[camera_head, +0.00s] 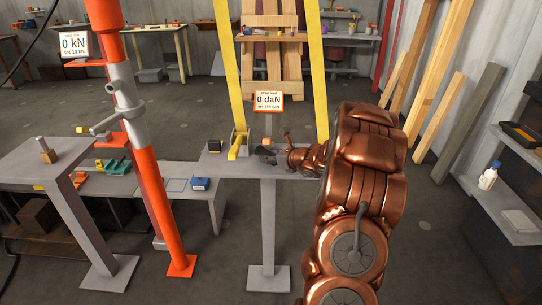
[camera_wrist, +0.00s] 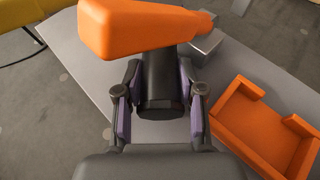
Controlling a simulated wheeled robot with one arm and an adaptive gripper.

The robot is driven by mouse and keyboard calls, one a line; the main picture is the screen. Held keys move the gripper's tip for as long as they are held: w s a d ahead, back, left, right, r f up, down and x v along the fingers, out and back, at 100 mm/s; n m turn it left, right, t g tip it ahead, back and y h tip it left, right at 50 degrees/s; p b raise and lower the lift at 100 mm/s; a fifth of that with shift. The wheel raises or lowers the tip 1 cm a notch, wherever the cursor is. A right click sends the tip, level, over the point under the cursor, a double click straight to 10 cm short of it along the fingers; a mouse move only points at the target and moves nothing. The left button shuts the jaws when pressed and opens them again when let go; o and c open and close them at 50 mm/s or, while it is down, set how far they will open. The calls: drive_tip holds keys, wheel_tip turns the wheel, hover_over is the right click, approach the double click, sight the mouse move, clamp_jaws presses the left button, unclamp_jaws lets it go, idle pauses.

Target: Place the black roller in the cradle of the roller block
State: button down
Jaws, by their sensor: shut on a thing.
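The black roller (camera_wrist: 160,78) is a dark cylinder between the purple pads of my gripper (camera_wrist: 160,95) in the wrist view. My gripper is shut on it, with a finger on each side. The roller is over or on the grey table top (camera_wrist: 90,80); I cannot tell if it touches. An orange tapered part (camera_wrist: 140,32) lies just beyond the roller and hides its far end. No roller block cradle can be made out for certain. In the head view my gripper (camera_head: 268,153) is over the middle grey table (camera_head: 240,170); the roller is too small to tell there.
An orange tray-like holder (camera_wrist: 225,122) with a notched side is right of my gripper. A grey block (camera_wrist: 206,44) stands beyond. A yellow lever (camera_head: 238,146) and a sign reading 0 daN (camera_head: 269,102) are at the middle table. An orange post (camera_head: 150,150) stands left.

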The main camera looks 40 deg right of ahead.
drive_tip(key=shift+w+f, duration=0.15)
drive_tip(key=shift+f, duration=0.15)
drive_tip(key=shift+f, duration=0.1)
drive_tip(key=c, duration=0.7)
unclamp_jaws()
drive_tip(key=b+v, duration=0.1)
drive_tip(key=v, duration=1.1)
